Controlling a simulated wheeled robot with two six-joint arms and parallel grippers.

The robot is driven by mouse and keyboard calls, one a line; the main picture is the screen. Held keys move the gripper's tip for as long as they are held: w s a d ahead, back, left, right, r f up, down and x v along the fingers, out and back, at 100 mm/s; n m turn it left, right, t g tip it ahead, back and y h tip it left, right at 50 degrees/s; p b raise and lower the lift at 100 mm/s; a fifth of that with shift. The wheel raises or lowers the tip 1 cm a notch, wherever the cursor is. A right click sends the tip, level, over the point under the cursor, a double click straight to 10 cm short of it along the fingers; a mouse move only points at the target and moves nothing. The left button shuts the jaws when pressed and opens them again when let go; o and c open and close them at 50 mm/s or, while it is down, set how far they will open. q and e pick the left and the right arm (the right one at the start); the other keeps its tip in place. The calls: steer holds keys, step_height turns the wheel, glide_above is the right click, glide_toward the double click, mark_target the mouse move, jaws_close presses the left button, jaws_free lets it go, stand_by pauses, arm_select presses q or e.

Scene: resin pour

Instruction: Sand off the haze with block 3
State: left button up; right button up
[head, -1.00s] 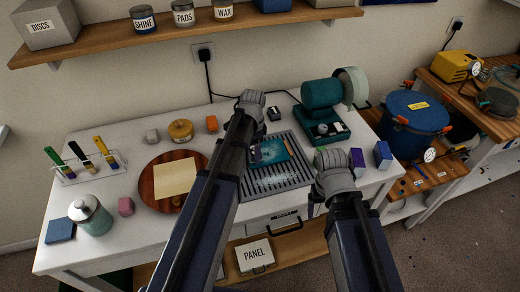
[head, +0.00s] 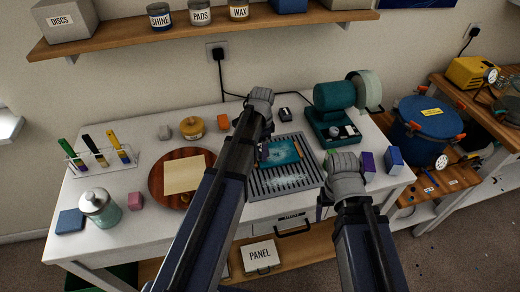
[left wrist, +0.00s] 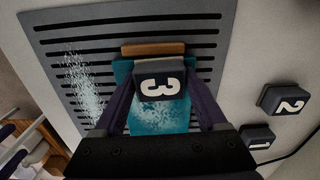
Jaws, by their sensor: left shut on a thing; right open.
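Block 3 (left wrist: 160,80), dark with a white 3, is held between the purple fingers of my left gripper (left wrist: 158,92). Under it is a teal resin piece (left wrist: 158,124) with a wooden strip (left wrist: 153,49) along one edge. Pale speckled haze shows on the teal beside the block. I cannot tell whether block and resin touch. In the head view the teal piece (head: 284,150) lies on the slotted grille (head: 262,188), and my left arm hides most of the block. My right gripper (head: 322,208) is open at the grille's right side, its fingers mostly hidden.
Blocks 2 (left wrist: 284,98) and 1 (left wrist: 257,137) sit beside the grille. White dust (left wrist: 82,85) lies on the slats. A green buffing machine (head: 335,110) stands behind right; a round wooden board (head: 160,190) with a sheet lies left. Purple and blue blocks (head: 394,160) stand at the right edge.

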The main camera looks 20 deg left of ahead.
mark_target(282, 150)
arm_select(q)
steer(key=shift+w+d, duration=0.55)
steer(key=shift+d, duration=0.2)
steer(key=shift+w+d, duration=0.5)
steer(key=shift+d, duration=0.25)
steer(key=shift+d, duration=0.15)
steer(key=shift+w+d, duration=0.5)
steer(key=shift+d, duration=0.3)
steer(key=shift+w+d, duration=0.5)
steer(key=shift+d, duration=0.3)
steer(key=shift+d, duration=0.1)
steer(key=shift+w+d, duration=0.6)
steer(key=shift+d, duration=0.2)
steer(key=shift+w+d, duration=0.55)
steer(key=shift+d, duration=0.25)
steer(key=shift+r, duration=0.15)
steer(key=shift+s+a, duration=0.1)
steer(key=shift+a, duration=0.05)
